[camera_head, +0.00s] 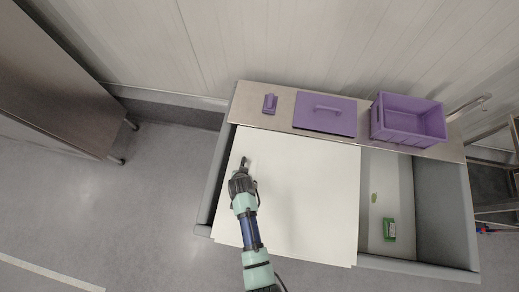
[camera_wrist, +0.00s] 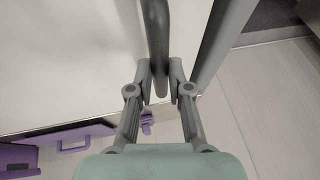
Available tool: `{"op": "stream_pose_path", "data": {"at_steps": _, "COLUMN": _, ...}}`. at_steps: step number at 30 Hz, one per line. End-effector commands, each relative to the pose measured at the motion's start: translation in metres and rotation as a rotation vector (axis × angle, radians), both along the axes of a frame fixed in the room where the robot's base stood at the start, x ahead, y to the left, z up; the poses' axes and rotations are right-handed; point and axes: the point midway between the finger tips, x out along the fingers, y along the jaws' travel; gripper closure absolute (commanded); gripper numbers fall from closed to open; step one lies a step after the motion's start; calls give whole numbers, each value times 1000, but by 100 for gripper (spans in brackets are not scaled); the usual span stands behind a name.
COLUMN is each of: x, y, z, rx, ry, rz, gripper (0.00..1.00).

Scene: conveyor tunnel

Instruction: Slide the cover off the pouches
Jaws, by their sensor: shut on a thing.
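A large white cover (camera_head: 305,190) lies across the left and middle part of the grey bin (camera_head: 440,215). My gripper (camera_head: 245,164) is at the cover's left side, near its far corner. In the wrist view my gripper (camera_wrist: 160,85) is shut on a dark bar-like handle (camera_wrist: 157,35) over the cover (camera_wrist: 65,50). In the uncovered right part of the bin lie a green box-like pack (camera_head: 389,229) and a small green item (camera_head: 374,197). I cannot tell if these are pouches. What lies under the cover is hidden.
A metal shelf (camera_head: 278,93) runs along the bin's far side. On it are a small purple object (camera_head: 270,103), a purple lid with a handle (camera_head: 325,114) and a purple crate (camera_head: 408,120). A steel table (camera_head: 60,85) stands at the left, with free floor between.

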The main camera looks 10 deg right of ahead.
Motion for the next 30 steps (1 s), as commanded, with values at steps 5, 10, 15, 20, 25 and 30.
{"op": "stream_pose_path", "data": {"at_steps": 5, "x": 14, "y": 39, "z": -1, "rx": 1, "ry": -2, "rz": 3, "gripper": 100}}
{"op": "stream_pose_path", "data": {"at_steps": 10, "x": 21, "y": 59, "z": -1, "rx": 1, "ry": -2, "rz": 1, "gripper": 100}}
{"op": "stream_pose_path", "data": {"at_steps": 15, "x": 24, "y": 67, "z": -1, "rx": 0, "ry": -1, "rz": -1, "gripper": 100}}
{"op": "stream_pose_path", "data": {"at_steps": 20, "x": 24, "y": 69, "z": -1, "rx": 2, "ry": 0, "rz": -1, "gripper": 100}}
{"op": "stream_pose_path", "data": {"at_steps": 25, "x": 24, "y": 69, "z": -2, "rx": 2, "ry": 1, "rz": 0, "gripper": 100}}
{"op": "stream_pose_path", "data": {"at_steps": 30, "x": 24, "y": 68, "z": -2, "rx": 2, "ry": 1, "rz": 0, "gripper": 60}}
